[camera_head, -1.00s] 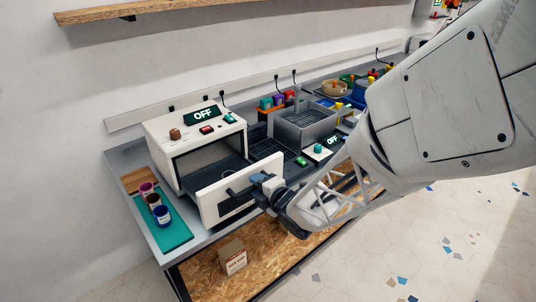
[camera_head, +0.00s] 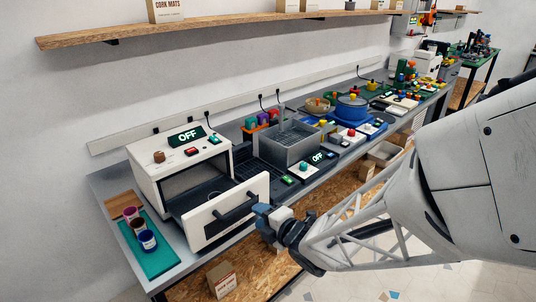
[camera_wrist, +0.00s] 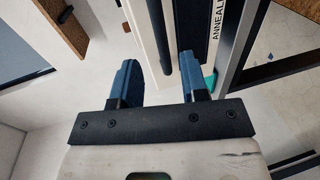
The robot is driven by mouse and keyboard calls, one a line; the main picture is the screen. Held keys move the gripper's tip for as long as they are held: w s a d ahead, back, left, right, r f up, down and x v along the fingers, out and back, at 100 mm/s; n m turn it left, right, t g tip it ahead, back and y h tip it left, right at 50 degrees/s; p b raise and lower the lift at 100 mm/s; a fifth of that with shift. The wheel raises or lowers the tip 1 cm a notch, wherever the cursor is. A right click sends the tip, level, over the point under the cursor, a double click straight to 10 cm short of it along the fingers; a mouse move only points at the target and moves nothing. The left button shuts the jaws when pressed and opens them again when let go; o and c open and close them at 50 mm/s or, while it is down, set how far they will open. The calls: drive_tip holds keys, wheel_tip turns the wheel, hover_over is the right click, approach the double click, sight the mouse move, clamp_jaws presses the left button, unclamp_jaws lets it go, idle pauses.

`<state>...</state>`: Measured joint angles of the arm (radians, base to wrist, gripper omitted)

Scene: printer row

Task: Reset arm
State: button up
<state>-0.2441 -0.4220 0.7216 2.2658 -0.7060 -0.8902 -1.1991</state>
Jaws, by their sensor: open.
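A white oven-like box (camera_head: 176,160) stands on the bench with a green "OFF" display, and its drawer is pulled out toward the front. The drawer's white front panel (camera_head: 212,229) has a black handle (camera_head: 236,208). My gripper (camera_head: 262,216) is just right of the handle in the head view and looks clear of it. In the wrist view my gripper (camera_wrist: 157,72) has its two blue fingers apart. The handle (camera_wrist: 158,38) lies ahead, between the finger lines, and nothing is held. The panel's lettering (camera_wrist: 215,35) shows to its right.
A teal mat (camera_head: 172,262) with small jars lies left of the box. A grey basin (camera_head: 289,146) and a small control unit (camera_head: 305,169) stand to the right. A shelf (camera_head: 200,24) runs along the wall. The floor in front is open.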

drive_tip(key=shift+d, duration=0.1)
idle(0.3)
drive_tip(key=s+d+r+m+h, duration=0.1)
drive_tip(key=d+r+m+h, duration=0.35)
drive_tip(key=d+m, duration=0.3)
drive_tip(key=s+d+r+m+h, duration=0.1)
drive_tip(key=d+r+m+h, duration=0.2)
drive_tip(key=d+m+h, duration=0.35)
drive_tip(key=s+d+r+m+g, duration=0.3)
drive_tip(key=s+m, duration=0.3)
drive_tip(key=s, duration=0.3)
drive_tip(key=s+d+r+m+g, duration=0.2)
drive_tip(key=s+d+m+g, duration=0.3)
drive_tip(key=s+m, duration=0.2)
drive_tip(key=shift+s+r, duration=0.4)
drive_tip(key=shift+s, duration=0.85)
drive_tip(key=o, duration=0.7)
